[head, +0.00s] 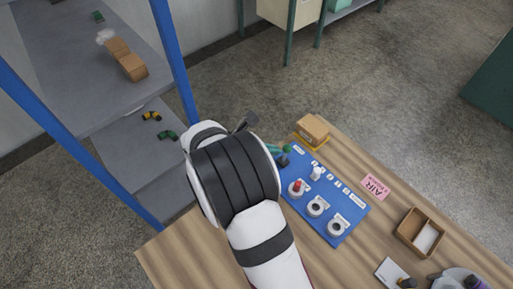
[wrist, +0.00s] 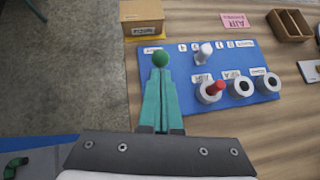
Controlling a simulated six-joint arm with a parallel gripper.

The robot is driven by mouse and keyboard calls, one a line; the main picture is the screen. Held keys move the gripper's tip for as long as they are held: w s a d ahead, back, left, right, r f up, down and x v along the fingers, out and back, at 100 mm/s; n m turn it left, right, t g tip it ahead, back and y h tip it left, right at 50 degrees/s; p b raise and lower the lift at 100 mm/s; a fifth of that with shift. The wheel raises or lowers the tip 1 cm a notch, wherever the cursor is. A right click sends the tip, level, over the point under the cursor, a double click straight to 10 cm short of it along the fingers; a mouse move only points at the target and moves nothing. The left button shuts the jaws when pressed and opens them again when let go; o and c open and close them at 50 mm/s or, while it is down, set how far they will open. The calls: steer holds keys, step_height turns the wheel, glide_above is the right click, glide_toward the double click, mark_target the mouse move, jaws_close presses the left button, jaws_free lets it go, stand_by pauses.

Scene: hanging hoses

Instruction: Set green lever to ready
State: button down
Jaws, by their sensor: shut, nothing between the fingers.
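The green lever's round knob (wrist: 160,59) stands at the left end of the blue panel (wrist: 183,66) in the wrist view. In the head view the lever (head: 286,151) is at the panel's (head: 349,206) upper left corner. My gripper (wrist: 160,78) has teal fingers, shut and empty, with their tips just at the near side of the knob. It also shows in the head view (head: 277,149), beside the lever, partly behind my wrist. I cannot tell whether the tips touch the lever. The fingers hide the lever's lower part and any label there.
A cardboard box (wrist: 141,15) sits behind the panel. A wooden tray (head: 420,233) is further right.

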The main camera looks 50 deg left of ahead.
mark_target(285, 145)
steer(key=shift+w+d+f, duration=0.15)
steer(key=shift+w+f, duration=0.2)
steer(key=shift+w, duration=0.3)
steer(key=shift+w+r+g, duration=0.1)
steer(key=shift+w+g, duration=0.2)
steer(key=shift+w, duration=0.05)
steer(key=shift+w+r+g, duration=0.15)
steer(key=shift+w+g, duration=0.35)
steer(key=shift+w, duration=1)
